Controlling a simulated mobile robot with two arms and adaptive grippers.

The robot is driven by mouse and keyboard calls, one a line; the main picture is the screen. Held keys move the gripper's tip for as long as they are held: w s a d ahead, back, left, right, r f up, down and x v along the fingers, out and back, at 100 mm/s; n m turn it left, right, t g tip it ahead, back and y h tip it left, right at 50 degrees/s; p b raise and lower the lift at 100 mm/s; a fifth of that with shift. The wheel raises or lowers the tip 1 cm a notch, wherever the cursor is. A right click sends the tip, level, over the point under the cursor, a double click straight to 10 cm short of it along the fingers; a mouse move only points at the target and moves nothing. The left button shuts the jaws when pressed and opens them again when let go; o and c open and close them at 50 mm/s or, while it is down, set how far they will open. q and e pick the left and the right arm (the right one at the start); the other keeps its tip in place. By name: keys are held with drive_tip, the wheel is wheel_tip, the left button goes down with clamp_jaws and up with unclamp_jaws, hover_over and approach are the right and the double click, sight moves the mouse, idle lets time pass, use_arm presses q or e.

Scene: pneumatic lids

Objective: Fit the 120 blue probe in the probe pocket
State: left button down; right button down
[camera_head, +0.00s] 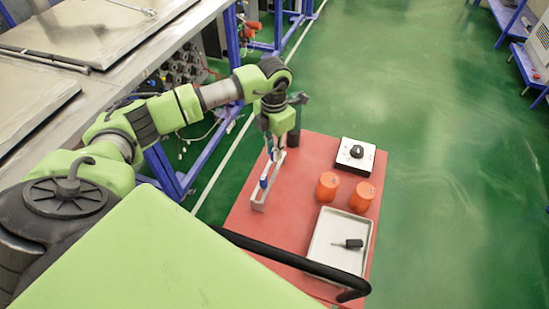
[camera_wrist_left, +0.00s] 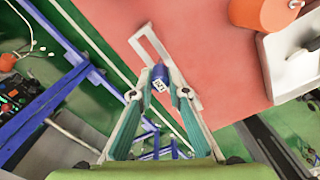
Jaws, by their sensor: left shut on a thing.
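My left gripper (camera_head: 275,150) points down over the left side of the red table top. In the left wrist view its fingers (camera_wrist_left: 160,82) are closed on a blue probe (camera_wrist_left: 160,74) with a small white label. A narrow pale grey holder (camera_head: 258,204) is beside and below the fingers; it also shows in the wrist view (camera_wrist_left: 143,46). A blue piece (camera_head: 263,182) shows at the holder in the head view; I cannot tell if it is the gripped probe. I cannot make out the probe pocket or whether the probe touches the holder. My right gripper is out of view.
The red table top (camera_head: 305,175) carries a white box with a black knob (camera_head: 356,152), two orange cylinders (camera_head: 328,187) (camera_head: 362,197) and a pale tray (camera_head: 325,240) holding a black-handled item (camera_head: 348,244). A dark cylinder (camera_head: 293,138) stands near the far-left edge.

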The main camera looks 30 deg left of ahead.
use_arm(q)
drive_tip(key=shift+r+p, duration=1.25)
drive_tip(key=shift+r, duration=1.1)
drive_tip(key=shift+r, duration=0.1)
wheel_tip(320, 180, up, 7)
drive_tip(key=p, duration=0.2)
drive_tip(key=s+d+m+b, duration=0.3)
drive_tip(key=s+d+m, duration=0.3)
drive_tip(key=m, duration=1)
drive_tip(key=s+d+m+b, duration=0.3)
drive_tip(key=s+d+m, duration=0.4)
drive_tip(key=m, duration=0.9)
drive_tip(key=shift+s+d+r+m+b, duration=0.15)
drive_tip(key=shift+s+r+m+b, duration=0.2)
drive_tip(key=shift+s, duration=0.5)
